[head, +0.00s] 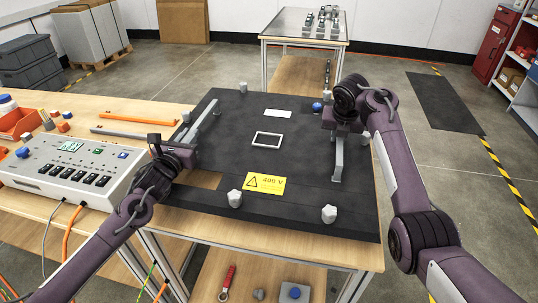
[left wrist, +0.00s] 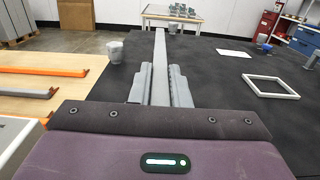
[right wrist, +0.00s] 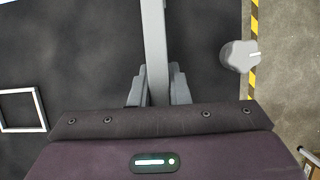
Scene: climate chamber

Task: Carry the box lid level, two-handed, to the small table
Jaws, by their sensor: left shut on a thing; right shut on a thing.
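The box lid (head: 300,175) is a large dark plate with two grey bar handles, pale knobs around its edge and a yellow 400 V label. It lies about level over the wooden bench; I cannot tell whether it touches it. My left gripper (head: 188,142) is shut on the left handle (left wrist: 160,75). My right gripper (head: 340,128) is shut on the right handle (head: 337,162), which also shows in the right wrist view (right wrist: 154,45). The fingertips are partly hidden. A small table (head: 290,24) with a grey top stands at the back.
Several small metal parts (head: 325,18) stand on the back table. A control box (head: 65,168) with switches and orange and grey bars (head: 138,118) are on the bench at left. A red cabinet (head: 494,45) and shelves are at far right. Floor is clear right of the bench.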

